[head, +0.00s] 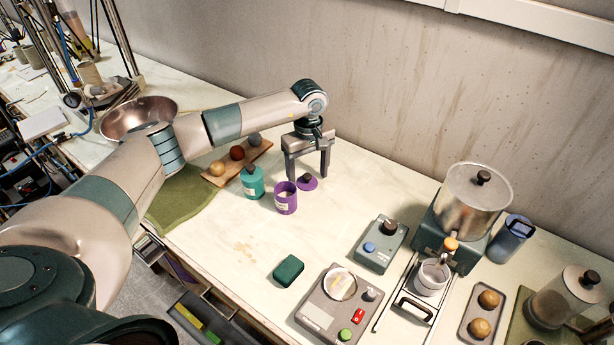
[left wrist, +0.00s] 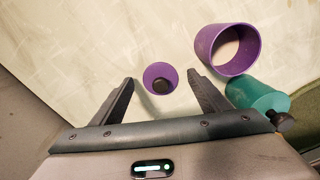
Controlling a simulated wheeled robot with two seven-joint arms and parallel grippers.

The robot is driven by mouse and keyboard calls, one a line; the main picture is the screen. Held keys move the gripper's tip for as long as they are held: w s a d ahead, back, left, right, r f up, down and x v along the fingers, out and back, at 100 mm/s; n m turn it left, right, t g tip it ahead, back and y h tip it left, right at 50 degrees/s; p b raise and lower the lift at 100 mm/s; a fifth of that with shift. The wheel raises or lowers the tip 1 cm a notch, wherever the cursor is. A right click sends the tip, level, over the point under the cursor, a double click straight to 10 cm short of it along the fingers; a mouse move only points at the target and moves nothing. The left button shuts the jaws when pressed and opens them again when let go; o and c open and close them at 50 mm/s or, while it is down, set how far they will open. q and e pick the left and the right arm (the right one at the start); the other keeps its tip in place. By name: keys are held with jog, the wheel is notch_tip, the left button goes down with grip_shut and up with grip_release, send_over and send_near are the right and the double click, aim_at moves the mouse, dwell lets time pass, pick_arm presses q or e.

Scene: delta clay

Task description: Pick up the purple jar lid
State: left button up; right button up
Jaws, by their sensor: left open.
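The purple jar lid (head: 308,183) lies on the table just behind the open purple jar (head: 286,198), with a dark knob on top. My left gripper (head: 307,172) is open and points down above the lid, its fingers on either side of it in the picture. In the left wrist view the lid (left wrist: 160,78) shows between the tips of the two open fingers (left wrist: 160,88). I cannot tell the exact height of the fingers above the table. The purple jar (left wrist: 228,48) stands close by the right finger in that view. My right gripper is not in view.
A teal jar (head: 252,182) with a dark-knobbed lid stands left of the purple jar. A wooden board (head: 215,180) with three balls lies farther left, by a green mat (head: 180,203). A green block (head: 288,270) and a grey device (head: 380,246) stand nearer, with clear table between.

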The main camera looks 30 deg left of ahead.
pick_arm(q)
jog(key=shift+f, duration=0.4)
jog(key=shift+c, duration=0.2)
jog(key=c, duration=1.1)
jog(key=shift+r, duration=0.1)
